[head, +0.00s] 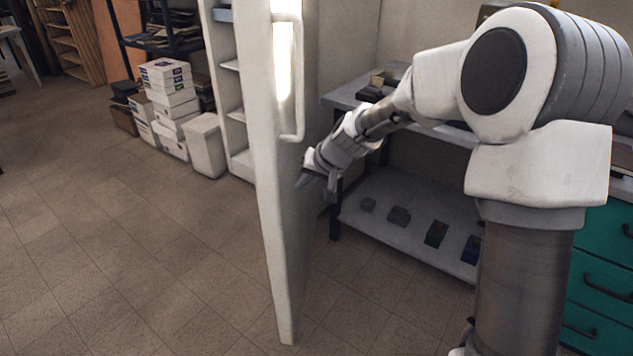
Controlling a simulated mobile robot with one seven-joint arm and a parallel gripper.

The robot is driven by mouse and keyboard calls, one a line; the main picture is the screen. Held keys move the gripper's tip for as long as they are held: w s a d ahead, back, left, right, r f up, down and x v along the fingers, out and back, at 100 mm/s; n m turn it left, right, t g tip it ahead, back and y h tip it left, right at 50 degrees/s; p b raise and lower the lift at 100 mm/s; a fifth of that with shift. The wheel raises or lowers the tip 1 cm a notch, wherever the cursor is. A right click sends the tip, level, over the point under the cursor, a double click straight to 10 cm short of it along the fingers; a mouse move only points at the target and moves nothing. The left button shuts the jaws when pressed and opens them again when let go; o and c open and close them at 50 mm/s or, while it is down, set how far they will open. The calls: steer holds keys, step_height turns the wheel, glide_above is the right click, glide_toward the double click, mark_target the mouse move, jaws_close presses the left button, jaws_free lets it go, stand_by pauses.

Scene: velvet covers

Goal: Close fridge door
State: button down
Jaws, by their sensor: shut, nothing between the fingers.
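The white fridge door (276,210) stands open in the head view, swung out toward me and seen nearly edge-on. Its long white handle (300,80) is on the face turned to the right. The fridge's inside (232,90), with pale shelves, shows to the left of the door. My gripper (304,180) is at the right side of the door, below the handle's lower end. It is shut and holds nothing. I cannot tell whether its tip touches the door.
A metal shelf unit (345,100) with small items stands behind my arm at the right. A teal drawer cabinet (605,265) is at the far right. Stacked white boxes (168,85) and a pale bin (205,146) stand left of the fridge. The tiled floor (130,260) at left is clear.

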steer(key=shift+w+a, duration=0.2)
steer(key=shift+a, duration=1)
steer(key=shift+r, duration=0.1)
